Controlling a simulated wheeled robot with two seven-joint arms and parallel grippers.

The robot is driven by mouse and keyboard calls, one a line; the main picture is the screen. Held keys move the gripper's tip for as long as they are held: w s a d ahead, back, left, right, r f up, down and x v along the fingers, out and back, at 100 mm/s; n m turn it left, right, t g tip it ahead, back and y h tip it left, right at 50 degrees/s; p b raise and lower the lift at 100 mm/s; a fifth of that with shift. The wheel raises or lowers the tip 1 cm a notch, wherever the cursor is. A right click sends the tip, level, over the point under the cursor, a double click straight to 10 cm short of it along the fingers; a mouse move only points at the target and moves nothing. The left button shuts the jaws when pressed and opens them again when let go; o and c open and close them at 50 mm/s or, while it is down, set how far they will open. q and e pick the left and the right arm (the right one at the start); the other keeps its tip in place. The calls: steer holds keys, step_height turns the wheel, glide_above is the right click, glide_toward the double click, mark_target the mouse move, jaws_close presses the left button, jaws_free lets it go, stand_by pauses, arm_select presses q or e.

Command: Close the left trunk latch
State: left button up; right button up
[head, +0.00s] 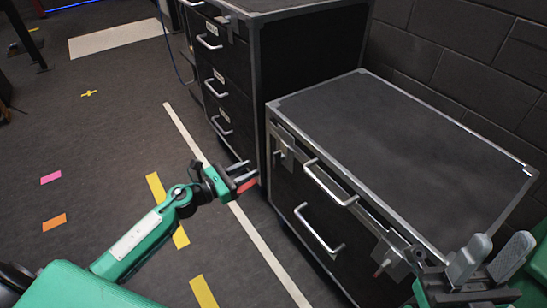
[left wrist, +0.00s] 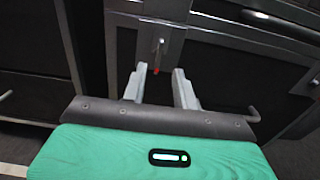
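The low black trunk (head: 400,140) with grey metal edges stands at the right in the head view. Its left latch (head: 287,150) is a grey metal plate under the lid's edge, near the left corner. A right latch (head: 388,255) with a reddish tip sits further along the front. My left gripper (head: 243,174) is open and empty, left of the left latch and apart from it. In the left wrist view, a latch (left wrist: 158,45) with a red tip lies ahead, between my spread fingers (left wrist: 160,88). My right gripper (head: 490,258) is open and empty near the trunk's right front corner.
Two silver handles (head: 320,230) stick out from the trunk's front. A taller black drawer cabinet (head: 305,60) stands just behind it. A dark block wall (head: 470,60) is behind at the right. The floor at the left, with coloured tape marks (head: 54,222), is clear.

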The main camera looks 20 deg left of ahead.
mark_target(274, 158)
arm_select(q)
steer(key=x, duration=0.9)
jaws_close()
